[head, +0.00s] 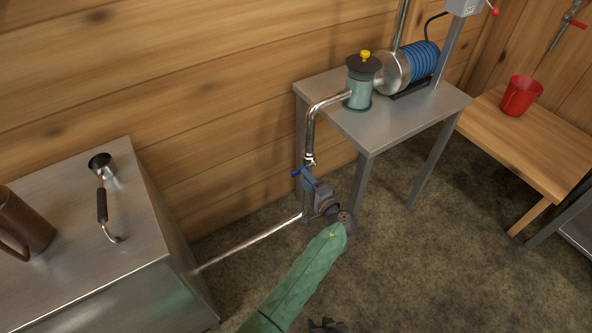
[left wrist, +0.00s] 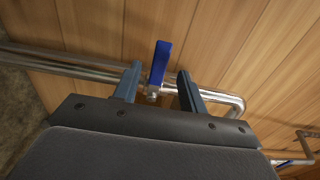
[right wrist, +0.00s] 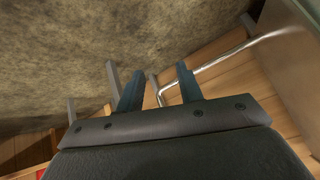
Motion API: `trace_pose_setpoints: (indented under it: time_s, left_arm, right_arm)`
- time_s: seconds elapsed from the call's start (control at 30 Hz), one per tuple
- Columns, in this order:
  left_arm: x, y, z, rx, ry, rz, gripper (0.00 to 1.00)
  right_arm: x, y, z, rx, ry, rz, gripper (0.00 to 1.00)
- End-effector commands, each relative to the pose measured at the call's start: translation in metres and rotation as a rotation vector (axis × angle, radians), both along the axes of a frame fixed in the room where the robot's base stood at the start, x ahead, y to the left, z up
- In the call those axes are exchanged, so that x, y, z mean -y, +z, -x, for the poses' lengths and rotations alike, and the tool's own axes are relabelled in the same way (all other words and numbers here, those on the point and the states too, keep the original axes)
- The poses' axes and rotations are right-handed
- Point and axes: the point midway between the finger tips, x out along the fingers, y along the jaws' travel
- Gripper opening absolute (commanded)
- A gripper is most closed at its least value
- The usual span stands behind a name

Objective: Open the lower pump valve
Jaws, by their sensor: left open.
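My left gripper (head: 311,183) is low beside the metal pipe near the pump table. In the left wrist view its two fingers (left wrist: 158,75) are apart, with a blue valve handle (left wrist: 161,62) between them. That handle stands crosswise to its pipe; I cannot tell whether a finger touches it. In the head view one blue handle (head: 298,172) shows on the upright pipe; the gripper hides what is below. My right gripper (head: 328,325) is at the bottom edge; in the right wrist view its fingers (right wrist: 155,82) are apart and empty.
The metal table (head: 405,125) bears a teal canister (head: 360,92) and a blue coil (head: 424,62). A pipe (head: 250,245) runs low to the steel cabinet (head: 100,275) at left. A wooden bench (head: 510,145) with a red mug (head: 519,97) is at right. The floor between is clear.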

Motion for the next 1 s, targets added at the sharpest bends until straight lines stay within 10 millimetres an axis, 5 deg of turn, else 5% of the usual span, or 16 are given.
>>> trace_pose_setpoints:
  time_s: [0.4, 0.83, 1.0]
  left_arm:
    - [-0.034, 0.001, -0.045, -0.001, 0.003, 0.002, 0.42]
    - [-0.041, 0.000, -0.054, -0.001, 0.002, 0.003, 0.42]
    - [-0.041, 0.000, -0.054, -0.001, 0.002, 0.003, 0.12]
  right_arm:
    - [-0.001, 0.028, -0.004, -0.025, 0.009, 0.003, 0.36]
    - [-0.002, 0.033, -0.005, -0.029, 0.012, 0.003, 0.36]
    - [-0.002, 0.032, -0.004, -0.030, 0.012, 0.003, 0.36]
